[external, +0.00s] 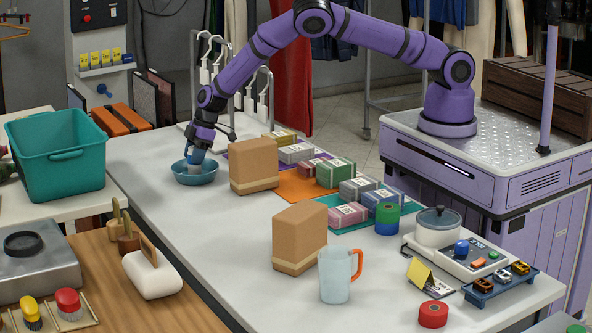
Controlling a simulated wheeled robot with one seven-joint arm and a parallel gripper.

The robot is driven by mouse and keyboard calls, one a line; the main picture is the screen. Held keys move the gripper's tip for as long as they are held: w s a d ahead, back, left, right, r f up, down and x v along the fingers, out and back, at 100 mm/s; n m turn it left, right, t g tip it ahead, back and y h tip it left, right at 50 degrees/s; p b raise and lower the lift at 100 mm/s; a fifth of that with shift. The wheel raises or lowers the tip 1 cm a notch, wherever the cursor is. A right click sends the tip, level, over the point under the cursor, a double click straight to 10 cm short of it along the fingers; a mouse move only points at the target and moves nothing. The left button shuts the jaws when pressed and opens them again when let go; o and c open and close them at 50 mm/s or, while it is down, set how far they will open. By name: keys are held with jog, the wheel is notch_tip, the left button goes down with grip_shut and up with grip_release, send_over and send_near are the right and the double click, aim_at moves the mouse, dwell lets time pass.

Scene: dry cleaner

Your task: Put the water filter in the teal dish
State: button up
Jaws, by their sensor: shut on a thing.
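The teal dish (196,180) is a small round blue-teal bowl on the far left part of the grey table. My gripper (197,152) points down over it and is shut on the water filter (195,168), a small piece with a blue upper part and a pale lower part. The filter is upright, with its lower end within the dish's outline. I cannot tell whether it touches the dish's bottom. The gripper's fingers are small and partly hidden here.
A brown box (254,166) stands close to the right of the dish. Another brown box (299,237) and a pale mug (336,275) stand nearer the front. Several wrapped bundles lie on coloured mats behind. The table (185,225) is clear in front of the dish.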

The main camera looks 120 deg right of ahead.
jog(key=o, duration=1)
jog(key=shift+c, duration=0.2)
jog(key=s+a+r+m+t+h, duration=0.1)
jog(key=s+a+r+t, duration=0.15)
jog(key=r, duration=1.25)
jog(key=s+a+r+t+h, duration=0.1)
jog(key=a+r+t+h, duration=0.15)
jog(key=r, duration=1.35)
jog(key=s+a+r+m+h, duration=0.1)
jog(key=s+a+r, duration=0.3)
jog(key=s+r, duration=0.15)
jog(key=s+a+r+m+h, duration=0.1)
jog(key=s+a+r, duration=0.25)
jog(key=r, duration=0.35)
jog(key=s+a+r+g+y, duration=0.1)
jog(key=s+a+r, duration=0.1)
jog(key=s+a, duration=0.4)
jog(key=s+a+r, duration=0.2)
jog(key=s+a, duration=0.2)
jog(key=s, duration=0.5)
jog(key=s+a+f+n+g+y, duration=0.1)
jog(key=s+a+f+y, duration=0.1)
jog(key=s+a, duration=0.5)
jog(key=s+a+f+n+g+y, duration=0.1)
jog(key=s+a+n+g+y, duration=0.1)
jog(key=s+a, duration=0.5)
jog(key=s, duration=0.6)
jog(key=shift+s+a+f, duration=0.35)
